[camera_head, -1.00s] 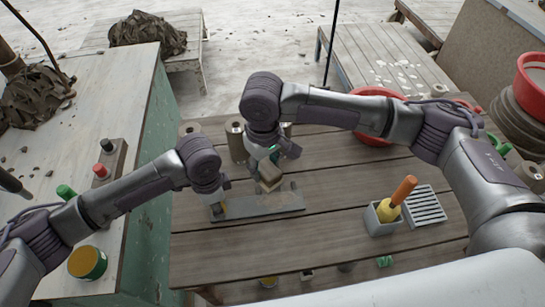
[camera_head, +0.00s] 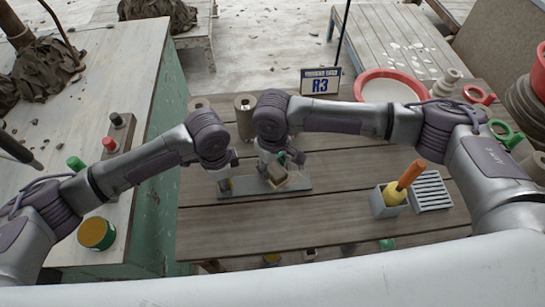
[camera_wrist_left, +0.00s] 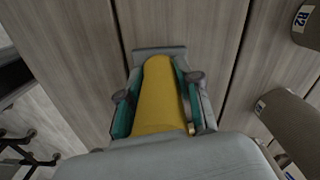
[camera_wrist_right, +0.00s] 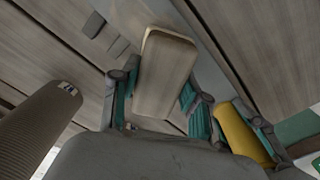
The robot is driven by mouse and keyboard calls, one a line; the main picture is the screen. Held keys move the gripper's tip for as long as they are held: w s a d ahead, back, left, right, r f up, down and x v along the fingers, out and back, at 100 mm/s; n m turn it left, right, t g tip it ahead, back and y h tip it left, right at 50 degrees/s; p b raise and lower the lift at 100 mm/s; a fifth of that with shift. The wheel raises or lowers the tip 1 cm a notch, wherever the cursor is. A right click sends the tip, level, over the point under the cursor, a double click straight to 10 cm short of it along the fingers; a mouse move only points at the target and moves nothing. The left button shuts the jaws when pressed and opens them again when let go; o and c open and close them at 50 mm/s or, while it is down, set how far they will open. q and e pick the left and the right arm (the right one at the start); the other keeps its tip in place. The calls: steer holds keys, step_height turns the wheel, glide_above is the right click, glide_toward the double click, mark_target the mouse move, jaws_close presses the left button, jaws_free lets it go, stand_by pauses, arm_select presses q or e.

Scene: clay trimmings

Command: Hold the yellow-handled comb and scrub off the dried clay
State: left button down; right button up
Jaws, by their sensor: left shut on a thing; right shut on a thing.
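My left gripper (camera_head: 225,182) is shut on the yellow handle (camera_wrist_left: 160,95) of the comb, near the left end of its long grey plate (camera_head: 247,194). The handle also shows in the right wrist view (camera_wrist_right: 243,133). My right gripper (camera_head: 277,168) is shut on a tan block-like scrubber (camera_wrist_right: 165,75), which also shows in the head view (camera_head: 294,182). The scrubber is over the plate, right of the handle, and looks tilted. I cannot tell whether it touches the plate. Dried clay on the plate is too small to make out clearly.
A grey holder (camera_head: 380,205) with an orange-handled yellow tool (camera_head: 405,185) stands on the right, beside a slotted grey rack (camera_head: 431,191). Brown cylinders (camera_head: 244,118) stand behind my grippers. A red-rimmed basin (camera_head: 390,87) is at the back. The front planks are clear.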

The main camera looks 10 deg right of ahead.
steer(key=s, duration=0.5)
steer(key=shift+s+d, duration=0.1)
steer(key=shift+s, duration=0.3)
steer(key=shift+d, duration=1.1)
steer(key=shift+w, duration=3.45)
steer(key=shift+s+d, duration=0.1)
steer(key=shift+d, duration=1)
steer(key=shift+s+a, duration=0.1)
steer(key=shift+s, duration=3.35)
steer(key=shift+w+d, duration=0.1)
steer(key=shift+d, duration=0.8)
steer(key=shift+w+d, duration=0.15)
steer(key=shift+w, duration=3.25)
step_height(320, 180, up, 8)
